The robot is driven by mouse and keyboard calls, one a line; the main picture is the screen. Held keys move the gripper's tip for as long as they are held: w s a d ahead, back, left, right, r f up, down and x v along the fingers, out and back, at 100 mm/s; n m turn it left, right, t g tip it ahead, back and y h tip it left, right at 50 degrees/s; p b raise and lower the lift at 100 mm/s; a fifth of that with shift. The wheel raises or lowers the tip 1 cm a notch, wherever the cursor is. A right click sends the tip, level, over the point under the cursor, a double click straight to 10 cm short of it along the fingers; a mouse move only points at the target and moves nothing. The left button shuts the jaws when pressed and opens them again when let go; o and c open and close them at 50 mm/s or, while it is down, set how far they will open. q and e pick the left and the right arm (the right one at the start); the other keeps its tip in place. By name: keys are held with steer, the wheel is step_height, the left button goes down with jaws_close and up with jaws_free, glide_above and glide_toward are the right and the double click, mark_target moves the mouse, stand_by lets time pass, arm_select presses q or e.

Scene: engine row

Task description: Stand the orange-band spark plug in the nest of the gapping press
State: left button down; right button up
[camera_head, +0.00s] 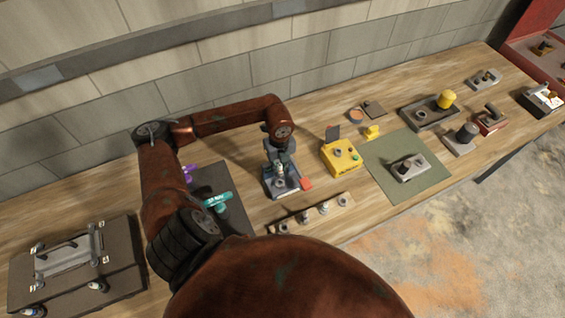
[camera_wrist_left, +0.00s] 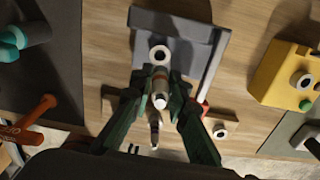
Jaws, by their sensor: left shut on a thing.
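My left gripper (camera_head: 281,156) is above the grey gapping press (camera_head: 268,187). In the left wrist view its green fingers (camera_wrist_left: 161,100) are shut on the orange-band spark plug (camera_wrist_left: 160,88), with the orange band showing near the fingertips. The press also shows in the left wrist view (camera_wrist_left: 205,38), with a pale ring, its nest (camera_wrist_left: 160,54), just beyond the plug in the picture. The plug looks roughly upright and seems above or beside the nest; I cannot tell whether they touch. My right gripper is not in view.
A wooden rack (camera_head: 333,207) with several plugs or sockets lies in front of the press. A yellow box (camera_head: 341,157) stands to the right, beside a green mat (camera_head: 388,186). A dark mat (camera_head: 210,180) with a teal tool (camera_head: 217,201) lies to the left.

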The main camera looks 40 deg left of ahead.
arm_select(q)
steer(key=shift+a+n, duration=0.15)
steer(key=shift+n, duration=0.25)
steer(key=shift+f+b, duration=0.75)
steer(key=shift+b, duration=0.05)
steer(key=shift+f+b, duration=2.2)
steer(key=shift+f, duration=0.7)
steer(key=c, duration=1.8)
jaws_free()
steer(key=shift+o, duration=0.2)
